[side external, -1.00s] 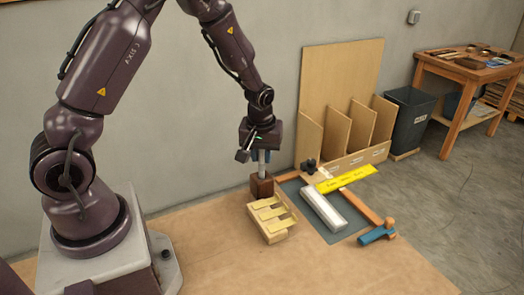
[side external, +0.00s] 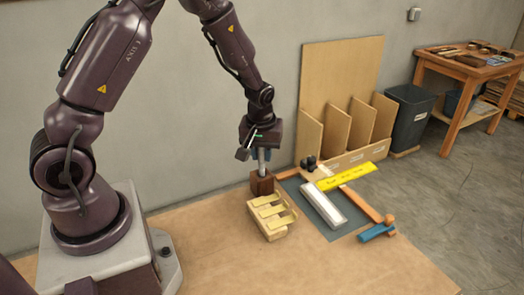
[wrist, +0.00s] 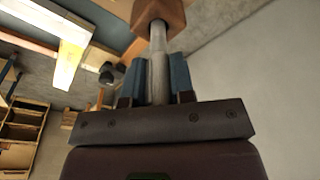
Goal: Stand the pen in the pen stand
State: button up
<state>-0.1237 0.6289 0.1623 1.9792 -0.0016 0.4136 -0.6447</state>
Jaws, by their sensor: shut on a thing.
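My gripper (side external: 262,153) is shut on a grey, rod-like pen (side external: 262,162), which it holds upright. In the wrist view, the blue fingers (wrist: 157,72) press on both sides of the pen (wrist: 157,45). The pen stand is a small dark-brown wooden block (side external: 262,184) directly below my gripper; it also shows in the wrist view (wrist: 160,14). The pen's far end meets the top of the stand. How deep it sits in the stand is hidden.
A wooden holder with yellowish strips (side external: 272,221) stands close in front of the stand. To the right are a grey mat (side external: 338,232), a white bar (side external: 323,205), a yellow strip (side external: 346,177) and a blue-handled tool (side external: 377,232). The front of the table is clear.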

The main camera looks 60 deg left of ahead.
jog(key=shift+f, duration=0.5)
dwell(0.7)
jog(key=o, duration=1)
jog(key=shift+r, duration=0.1)
jog(key=shift+r, duration=2.95)
